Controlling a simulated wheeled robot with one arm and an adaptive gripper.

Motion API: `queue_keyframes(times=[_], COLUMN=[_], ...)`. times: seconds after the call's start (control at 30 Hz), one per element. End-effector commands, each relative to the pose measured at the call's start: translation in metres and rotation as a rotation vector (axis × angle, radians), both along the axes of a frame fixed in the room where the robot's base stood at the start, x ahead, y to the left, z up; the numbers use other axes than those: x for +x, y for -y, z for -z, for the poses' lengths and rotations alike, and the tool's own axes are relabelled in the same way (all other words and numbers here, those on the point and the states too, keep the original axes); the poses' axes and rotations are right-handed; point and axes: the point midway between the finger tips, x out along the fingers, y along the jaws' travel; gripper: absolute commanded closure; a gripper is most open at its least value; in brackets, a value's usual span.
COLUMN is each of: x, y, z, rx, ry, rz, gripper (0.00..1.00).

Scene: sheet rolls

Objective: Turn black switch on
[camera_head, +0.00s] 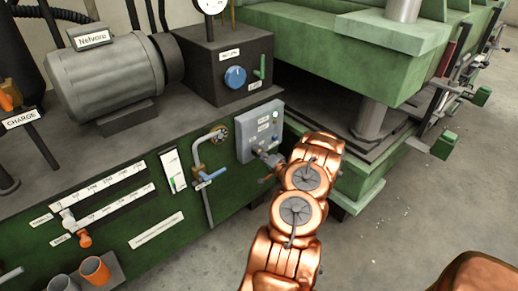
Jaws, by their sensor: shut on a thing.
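A light grey control box (263,118) with small labels and small round parts on its face is fixed to the front of the green machine. My copper-coloured arm reaches up to the lower part of this box. My gripper (265,157) is at the box's lower edge, shut on a small part there, which seems to be the black switch. The switch itself is mostly hidden by the gripper and too small to make out, so its position cannot be told.
A blue-handled valve on a grey pipe (205,165) stands just left of the box. A blue knob (235,77) and a green lever (261,68) are above. The green press (340,45) is close on the right. Open floor (420,205) lies at lower right.

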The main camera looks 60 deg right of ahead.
Motion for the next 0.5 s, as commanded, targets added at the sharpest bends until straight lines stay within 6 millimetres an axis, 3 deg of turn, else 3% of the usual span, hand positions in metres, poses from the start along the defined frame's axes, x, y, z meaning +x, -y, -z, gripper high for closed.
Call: queue_keyframes(times=[0.5], x=[-0.0002], y=[0.0015], z=[-0.0018], rx=[0.285], ry=[0.081], rz=[0.003], gripper=[0.83])
